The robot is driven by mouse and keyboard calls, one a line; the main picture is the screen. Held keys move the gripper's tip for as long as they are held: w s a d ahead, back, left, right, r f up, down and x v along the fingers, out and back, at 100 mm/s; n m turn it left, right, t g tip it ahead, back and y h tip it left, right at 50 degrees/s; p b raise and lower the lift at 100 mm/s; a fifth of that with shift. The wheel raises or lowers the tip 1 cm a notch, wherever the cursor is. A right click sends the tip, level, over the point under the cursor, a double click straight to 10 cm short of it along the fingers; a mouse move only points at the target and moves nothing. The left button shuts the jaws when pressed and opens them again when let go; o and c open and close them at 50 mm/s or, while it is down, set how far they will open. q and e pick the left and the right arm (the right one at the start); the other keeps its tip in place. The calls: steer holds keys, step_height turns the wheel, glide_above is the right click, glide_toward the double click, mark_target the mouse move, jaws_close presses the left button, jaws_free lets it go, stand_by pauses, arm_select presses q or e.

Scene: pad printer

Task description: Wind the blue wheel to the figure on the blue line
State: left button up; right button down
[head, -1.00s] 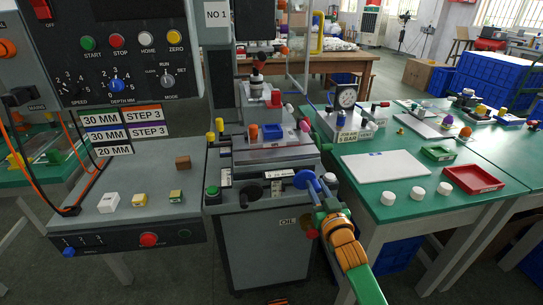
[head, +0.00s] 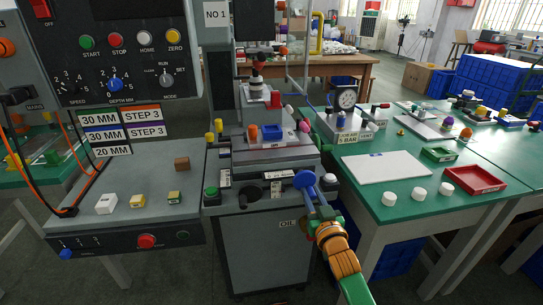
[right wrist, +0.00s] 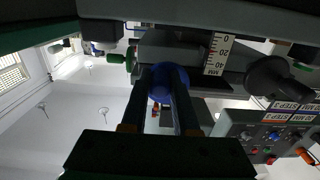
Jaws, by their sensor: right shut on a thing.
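The blue wheel (head: 304,180) is at the front right of the pad printer. My right gripper (head: 314,200) reaches it from below right. In the right wrist view a round blue part (right wrist: 161,84) sits between the two fingers (right wrist: 160,100), which are shut on it. A white scale (right wrist: 218,55) marked 0, 20 and 40 is beside it; I cannot tell the exact reading. The label plates (head: 104,133) at left read 30 MM, 30 MM and 20 MM; the middle one looks blue-edged. My left gripper is not in view.
A black knob (head: 250,194) is left of the wheel on the printer front. The green table (head: 410,215) at right holds white round pieces (head: 388,198), a white board (head: 385,167) and a red tray (head: 472,181). The control panel (head: 130,60) stands at left.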

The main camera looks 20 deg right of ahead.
mark_target(297, 183)
steer(key=shift+w+a, duration=0.15)
steer(key=shift+a, duration=0.55)
steer(key=shift+r, duration=0.1)
steer(key=shift+w+a+r+p, duration=0.15)
steer(key=shift+a+r+p, duration=0.15)
steer(key=shift+a+p, duration=0.15)
steer(key=shift+a, duration=0.25)
steer(key=shift+w+a+r+p, duration=0.1)
steer(key=shift+r+p, duration=0.6)
steer(key=shift+p, duration=0.05)
steer(key=shift+a, duration=0.15)
steer(key=shift+f, duration=0.1)
